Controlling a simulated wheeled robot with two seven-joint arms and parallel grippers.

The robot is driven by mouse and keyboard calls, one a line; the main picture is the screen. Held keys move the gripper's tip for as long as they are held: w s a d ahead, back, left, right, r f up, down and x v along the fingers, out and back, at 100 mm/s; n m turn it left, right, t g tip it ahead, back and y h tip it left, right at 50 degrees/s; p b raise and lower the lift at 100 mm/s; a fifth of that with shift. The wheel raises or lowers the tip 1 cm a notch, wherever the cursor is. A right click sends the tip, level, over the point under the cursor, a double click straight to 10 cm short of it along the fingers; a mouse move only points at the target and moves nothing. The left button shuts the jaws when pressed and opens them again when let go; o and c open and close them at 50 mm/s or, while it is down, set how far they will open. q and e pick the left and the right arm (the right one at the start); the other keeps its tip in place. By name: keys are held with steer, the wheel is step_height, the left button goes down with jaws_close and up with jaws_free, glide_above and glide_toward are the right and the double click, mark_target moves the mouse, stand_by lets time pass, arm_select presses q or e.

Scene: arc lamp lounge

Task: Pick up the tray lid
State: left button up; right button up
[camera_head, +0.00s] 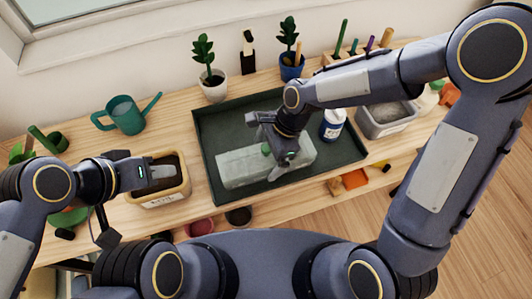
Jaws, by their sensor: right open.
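The tray lid (240,168) is a pale, translucent long box shape, lying at a slant inside the dark green tray (210,131). A small green spot, perhaps its knob, shows near its middle. My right gripper (268,150) is open over the lid's middle, around the green spot. It hides part of the lid, and I cannot tell whether it touches it. My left gripper (160,172) is over the yellow soil-filled container (171,198) at the left. I cannot tell whether its jaws are open or shut.
A blue-and-white bottle (333,124) stands at the tray's right side. A grey bin (386,121) is further right. A teal watering can (125,116), a white potted plant (213,86) and a blue potted plant (291,66) stand behind. Bare wood shows left of the tray.

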steer(key=shift+a+f, duration=0.15)
steer(key=shift+f, duration=0.3)
steer(key=shift+c, duration=0.2)
steer(key=c, duration=1.1)
steer(key=shift+r, duration=0.15)
